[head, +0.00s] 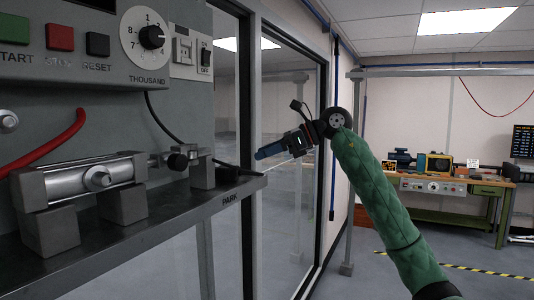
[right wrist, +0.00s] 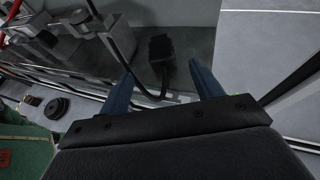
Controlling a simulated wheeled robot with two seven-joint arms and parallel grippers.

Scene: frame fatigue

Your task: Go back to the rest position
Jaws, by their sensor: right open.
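My right gripper (head: 262,153) is in the middle of the head view, its blue fingers pointing left toward the end of the grey machine shelf (head: 150,232). It is open, and in the right wrist view its two blue fingers (right wrist: 163,82) stand apart with nothing held between them. A black block with a cable (right wrist: 160,48) lies on the grey surface beyond the fingertips. In the head view a dark cable end (head: 238,171) lies on the shelf above the PARK label. My left gripper is not in view.
The machine panel (head: 100,70) has START, stop and RESET buttons, a dial and a switch. A metal fixture (head: 95,182) stands on the shelf. A glass partition frame (head: 325,150) rises behind my arm. A workbench (head: 450,183) is at the far right, with floor before it.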

